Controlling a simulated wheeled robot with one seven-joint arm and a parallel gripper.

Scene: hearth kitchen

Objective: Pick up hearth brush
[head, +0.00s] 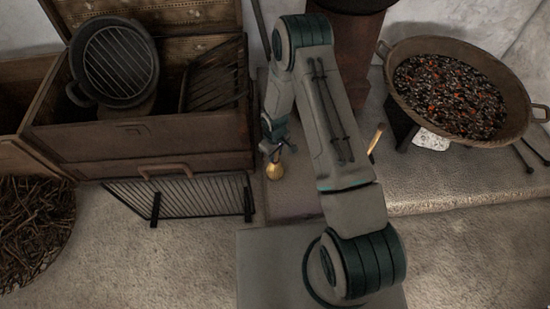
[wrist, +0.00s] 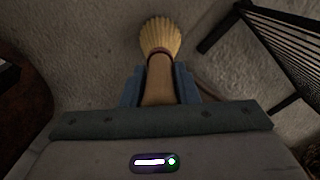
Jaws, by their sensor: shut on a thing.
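The hearth brush has pale straw bristles and a tan handle. In the wrist view the brush (wrist: 160,38) shows at top centre, its handle between the two blue fingers of my gripper (wrist: 160,84). A dark reddish band joins the bristles to the handle. In the head view the brush (head: 274,171) hangs bristles down below my gripper (head: 273,150), left of my arm. My gripper is shut on the handle. The handle's upper end is hidden by my gripper.
A wooden chest (head: 140,142) with a round grill pan (head: 115,62) stands at left. A black rack (head: 185,194) is in front of it. A wide pan of embers (head: 513,126) stands at right on a stone ledge (head: 450,183). A twig basket (head: 35,230) is at lower left.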

